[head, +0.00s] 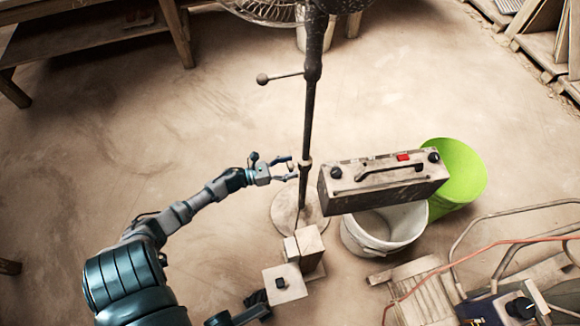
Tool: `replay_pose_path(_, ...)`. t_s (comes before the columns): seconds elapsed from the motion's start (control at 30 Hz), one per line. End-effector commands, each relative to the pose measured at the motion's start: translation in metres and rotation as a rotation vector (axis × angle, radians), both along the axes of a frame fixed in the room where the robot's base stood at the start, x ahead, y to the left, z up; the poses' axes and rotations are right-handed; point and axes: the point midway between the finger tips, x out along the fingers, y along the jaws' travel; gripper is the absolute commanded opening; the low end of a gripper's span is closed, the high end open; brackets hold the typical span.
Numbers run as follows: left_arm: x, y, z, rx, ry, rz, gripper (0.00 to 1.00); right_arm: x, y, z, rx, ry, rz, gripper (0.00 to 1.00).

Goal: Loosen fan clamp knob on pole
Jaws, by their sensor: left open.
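The fan's dark upright pole (308,120) stands near the middle of the head view on a round base (284,208). A thin rod with a dark ball knob (262,79) sticks out to the left from the upper pole. My left gripper (290,168) is open, with its fingers pointing right, close to the lower pole and well below the ball knob. Whether a finger touches the pole I cannot tell. The fan's wire cage (262,10) is cut off by the top edge. My right gripper is not recognisable in view.
A grey box with a handle (384,180) is just right of the pole, above a white bucket (385,232) and a green bucket (462,172). Blocks (308,245) stand before the base. A wooden bench (90,32) is back left. Open floor lies left.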

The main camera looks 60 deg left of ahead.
Motion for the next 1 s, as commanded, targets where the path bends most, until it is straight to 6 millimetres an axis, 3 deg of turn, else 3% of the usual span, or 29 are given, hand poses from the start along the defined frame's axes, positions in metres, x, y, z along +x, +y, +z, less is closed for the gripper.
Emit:
replay_pose_path(0.07,0.0000,0.0004,-0.0001,0.000,0.000,0.000,0.68,0.0001,0.0000,-0.0003,0.001,0.001,0.000,0.52)
replay_pose_path(0.3,-0.0002,0.0008,-0.0004,0.000,0.000,0.001,0.11,0.0009,0.0004,-0.0027,0.000,0.009,-0.001,0.52)
replay_pose_path(0.33,-0.0001,0.0009,-0.0004,0.000,0.000,0.001,0.08,0.0009,0.0004,-0.0028,0.000,0.009,-0.001,0.52)
replay_pose_path(0.67,0.0000,0.0017,0.0001,-0.033,0.010,0.003,0.07,0.0010,0.0004,-0.0023,0.000,0.010,-0.001,0.52)
replay_pose_path(1.0,0.0002,0.0025,0.0011,-0.241,0.069,0.004,0.07,-0.0014,-0.0007,-0.0026,0.002,0.030,-0.002,0.52)
